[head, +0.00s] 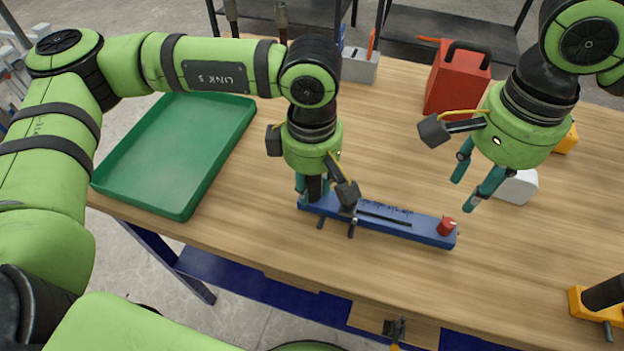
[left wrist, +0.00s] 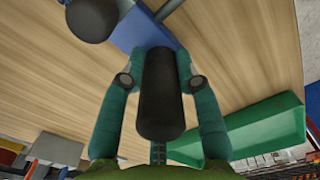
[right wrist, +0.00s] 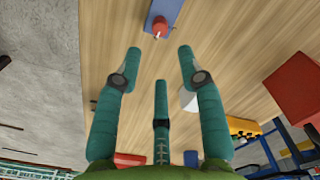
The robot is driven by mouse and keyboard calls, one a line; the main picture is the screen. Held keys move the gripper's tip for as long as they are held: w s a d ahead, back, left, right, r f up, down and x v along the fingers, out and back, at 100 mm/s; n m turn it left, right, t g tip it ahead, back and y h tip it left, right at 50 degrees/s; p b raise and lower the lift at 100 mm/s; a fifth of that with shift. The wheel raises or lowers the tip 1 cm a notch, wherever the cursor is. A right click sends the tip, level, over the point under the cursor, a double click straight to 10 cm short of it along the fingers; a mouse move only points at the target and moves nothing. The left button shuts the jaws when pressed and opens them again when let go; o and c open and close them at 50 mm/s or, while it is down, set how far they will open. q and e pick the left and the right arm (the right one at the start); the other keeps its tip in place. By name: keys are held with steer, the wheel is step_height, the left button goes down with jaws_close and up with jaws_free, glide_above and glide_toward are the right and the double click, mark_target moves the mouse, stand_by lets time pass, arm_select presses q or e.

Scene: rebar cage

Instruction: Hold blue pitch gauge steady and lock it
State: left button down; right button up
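The blue pitch gauge (head: 400,223) lies flat on the wooden table, a long bar with a slot and dark markings. A red knob (head: 447,226) stands at its right end; it also shows in the right wrist view (right wrist: 160,25). A black upright handle (left wrist: 161,95) rises from its left end. My left gripper (head: 313,190) points down with its teal fingers on both sides of this handle, closed against it. My right gripper (head: 462,193) is open and empty, above and to the right of the red knob, apart from it.
A green tray (head: 170,150) lies at the left. A red box with a black handle (head: 457,80) stands at the back. A white object (head: 517,187) sits behind my right gripper, and an orange item with a black handle (head: 597,302) at the front right.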

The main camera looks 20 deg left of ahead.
mark_target(448, 222)
steer(key=shift+o, duration=0.7)
step_height(448, 222, down, 10)
steer(key=m, duration=2.1)
steer(key=shift+f+m, duration=0.1)
steer(key=shift+m, duration=0.3)
steer(key=shift+c, duration=0.4)
jaws_close()
